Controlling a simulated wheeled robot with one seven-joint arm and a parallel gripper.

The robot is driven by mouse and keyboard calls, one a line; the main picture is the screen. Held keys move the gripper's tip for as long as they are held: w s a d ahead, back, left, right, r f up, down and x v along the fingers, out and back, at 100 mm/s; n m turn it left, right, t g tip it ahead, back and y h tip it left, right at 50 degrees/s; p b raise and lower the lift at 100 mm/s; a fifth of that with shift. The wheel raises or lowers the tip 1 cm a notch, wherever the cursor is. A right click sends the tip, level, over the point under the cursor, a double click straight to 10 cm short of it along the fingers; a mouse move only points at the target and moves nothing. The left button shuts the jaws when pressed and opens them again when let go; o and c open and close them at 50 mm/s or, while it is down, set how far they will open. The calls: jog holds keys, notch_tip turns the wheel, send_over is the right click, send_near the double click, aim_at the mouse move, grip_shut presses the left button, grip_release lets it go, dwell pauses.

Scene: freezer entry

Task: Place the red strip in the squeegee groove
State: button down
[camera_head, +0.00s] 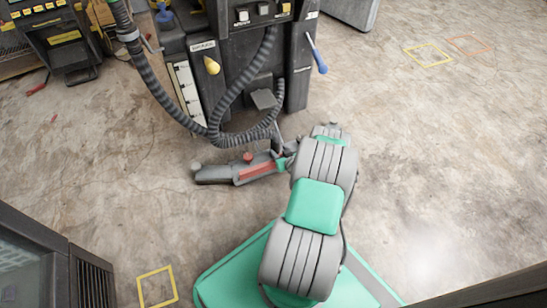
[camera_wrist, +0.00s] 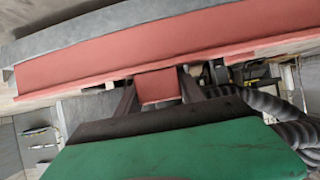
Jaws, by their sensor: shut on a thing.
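The red strip (camera_wrist: 205,40) runs long across the wrist view, and a red tab (camera_wrist: 157,86) on its near side sits between the fingers of my gripper (camera_wrist: 158,92). My gripper is shut on this tab. The grey squeegee bar (camera_wrist: 100,27) lies directly beyond the strip, nearly parallel to it. I cannot tell whether the strip is seated in the groove or only beside it. In the head view the grey squeegee (camera_head: 213,175) lies low near the floor with part of the red strip (camera_head: 258,170) showing along it. My arm hides its right end.
A dark machine (camera_head: 240,50) with ribbed hoses (camera_head: 160,92) stands just behind the squeegee. A yellow-handled tool (camera_head: 211,65) and a blue-handled one (camera_head: 321,66) hang on it. A dark cabinet (camera_head: 40,262) stands at lower left.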

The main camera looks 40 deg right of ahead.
jog(key=f+b, duration=0.1)
jog(key=f, duration=0.2)
jog(key=f+b, duration=0.1)
jog(key=shift+w+a+f+b, duration=0.3)
jog(key=shift+w+f, duration=0.1)
jog(key=shift+d+r, duration=0.1)
jog(key=shift+r, duration=0.05)
jog(key=c, duration=1.2)
grip_release()
jog(key=shift+s, duration=0.1)
jog(key=o, duration=0.3)
jog(key=shift+s+d, duration=0.1)
jog(key=shift+d, duration=0.1)
jog(key=shift+o, duration=0.9)
jog(key=shift+a+r, duration=0.1)
